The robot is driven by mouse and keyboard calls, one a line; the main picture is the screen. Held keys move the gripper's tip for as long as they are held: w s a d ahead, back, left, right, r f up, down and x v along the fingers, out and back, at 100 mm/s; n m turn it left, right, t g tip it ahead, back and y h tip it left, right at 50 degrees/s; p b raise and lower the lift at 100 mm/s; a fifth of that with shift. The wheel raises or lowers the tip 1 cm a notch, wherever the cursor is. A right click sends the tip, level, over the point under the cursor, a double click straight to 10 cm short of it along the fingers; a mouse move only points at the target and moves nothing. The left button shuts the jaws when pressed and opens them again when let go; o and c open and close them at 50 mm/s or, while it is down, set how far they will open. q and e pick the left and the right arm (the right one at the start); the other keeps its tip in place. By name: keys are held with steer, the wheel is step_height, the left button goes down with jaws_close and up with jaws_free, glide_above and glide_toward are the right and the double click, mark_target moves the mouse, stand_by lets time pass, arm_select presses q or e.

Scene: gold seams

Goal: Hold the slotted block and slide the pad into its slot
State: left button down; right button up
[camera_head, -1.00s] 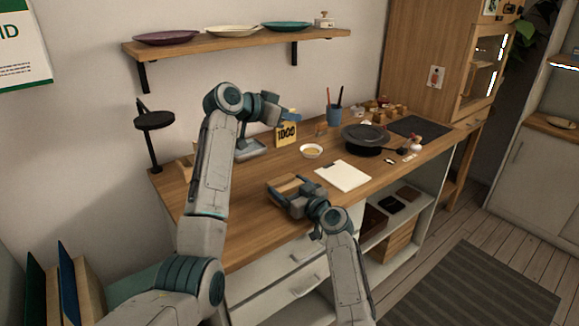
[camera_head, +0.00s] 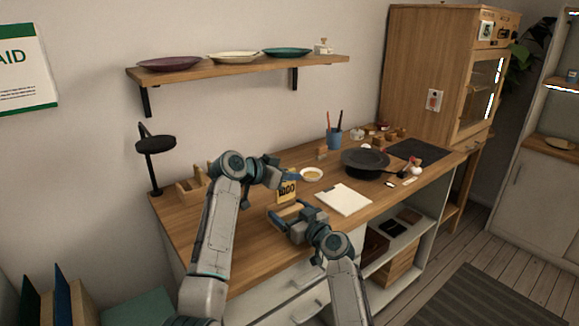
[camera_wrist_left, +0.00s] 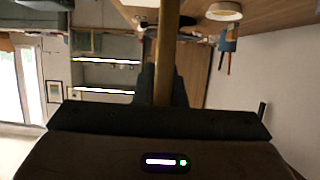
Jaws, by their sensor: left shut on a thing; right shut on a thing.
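The pad (camera_head: 287,190) is a thin yellow piece with dark digits on its face. My left gripper (camera_head: 286,178) is shut on it from above and holds it upright. In the left wrist view the pad (camera_wrist_left: 167,55) shows edge-on as a narrow tan strip between the fingers. My right gripper (camera_head: 290,220) is shut on the wooden slotted block (camera_head: 284,214) low at the table's front part. The pad is just above and behind the block in the head view. The slot is hidden, and I cannot tell whether the pad's lower edge touches the block.
A white board (camera_head: 343,199) lies right of the block. Behind are a small bowl (camera_head: 311,174), a black pan (camera_head: 365,160) and a blue cup (camera_head: 334,138) with pencils. A wooden holder (camera_head: 192,186) and a black lamp (camera_head: 154,144) stand at the left.

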mark_target(290, 198)
arm_select(q)
steer(key=shift+f, duration=0.55)
steer(key=shift+f, duration=2.4)
stand_by(2.2)
steer(key=c, duration=1.4)
jaws_free()
steer(key=v, duration=1.2)
arm_select(e)
steer(key=o, duration=1)
